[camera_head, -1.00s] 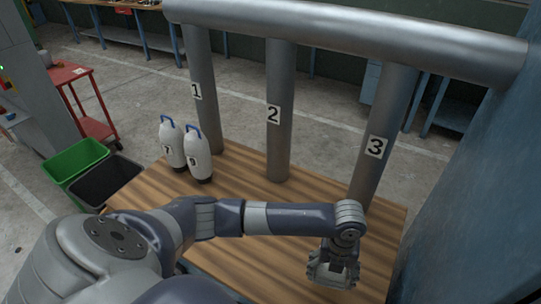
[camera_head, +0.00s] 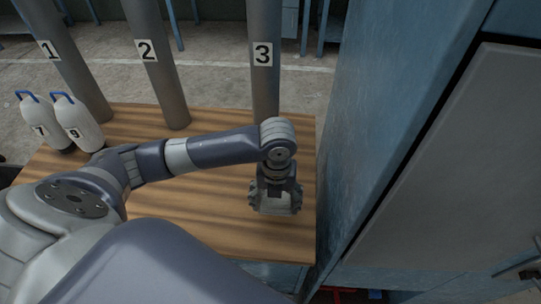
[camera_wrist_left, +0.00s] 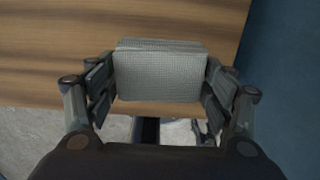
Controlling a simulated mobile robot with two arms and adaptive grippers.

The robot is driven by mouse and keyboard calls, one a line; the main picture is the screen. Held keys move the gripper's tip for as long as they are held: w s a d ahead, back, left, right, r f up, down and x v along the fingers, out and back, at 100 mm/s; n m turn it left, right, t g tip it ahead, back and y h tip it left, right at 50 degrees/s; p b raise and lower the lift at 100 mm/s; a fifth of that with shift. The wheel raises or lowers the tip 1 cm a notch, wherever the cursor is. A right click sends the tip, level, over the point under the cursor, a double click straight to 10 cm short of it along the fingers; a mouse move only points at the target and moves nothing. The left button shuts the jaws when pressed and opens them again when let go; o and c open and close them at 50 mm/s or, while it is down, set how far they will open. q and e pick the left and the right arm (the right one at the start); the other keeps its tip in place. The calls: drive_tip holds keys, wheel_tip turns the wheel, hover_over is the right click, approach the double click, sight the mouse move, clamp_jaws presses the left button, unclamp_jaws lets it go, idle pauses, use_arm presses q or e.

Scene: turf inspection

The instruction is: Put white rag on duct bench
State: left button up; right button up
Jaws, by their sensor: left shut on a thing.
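My left gripper (camera_head: 274,201) is over the right end of the wooden duct bench (camera_head: 215,225), near its front right corner. In the left wrist view its fingers (camera_wrist_left: 160,85) are shut on the white rag (camera_wrist_left: 160,76), a folded, pale grey-white cloth with a fine weave. The rag also shows in the head view (camera_head: 277,205), partly covered by the gripper. The bench's wood grain (camera_wrist_left: 60,50) shows behind the rag in the wrist view. I cannot tell whether the rag touches the bench top. My right gripper is not in view.
Two white bottles with blue handles, marked 7 (camera_head: 38,124) and 9 (camera_head: 78,124), stand at the bench's left end. Ducts 1 (camera_head: 65,70), 2 (camera_head: 157,70) and 3 (camera_head: 264,80) rise along the back. A blue wall (camera_head: 385,130) stands close on the right. The bench's middle has bare wood.

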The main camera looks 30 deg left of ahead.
use_arm(q)
drive_tip(key=w+a, duration=0.1)
drive_tip(key=w, duration=0.3)
drive_tip(key=w+a+p, duration=0.1)
drive_tip(key=w+a, duration=0.1)
drive_tip(key=w, duration=0.2)
drive_tip(key=w+a+f+p, duration=0.1)
drive_tip(key=w+a, duration=0.1)
drive_tip(key=w, duration=0.2)
drive_tip(key=shift+w+a, duration=0.1)
wheel_tip(320, 180, down, 3)
drive_tip(key=shift+r+p, duration=0.15)
drive_tip(key=shift+p, duration=0.4)
drive_tip(key=shift+f, duration=0.5)
drive_tip(key=shift+f, duration=0.1)
drive_tip(key=o, duration=0.5)
drive_tip(key=shift+f, duration=0.1)
drive_tip(key=o, duration=0.5)
drive_tip(key=shift+c, duration=0.2)
wheel_tip(320, 180, up, 12)
drive_tip(key=b, duration=0.1)
drive_tip(key=shift+r+b, duration=0.2)
drive_tip(key=shift+b, duration=0.1)
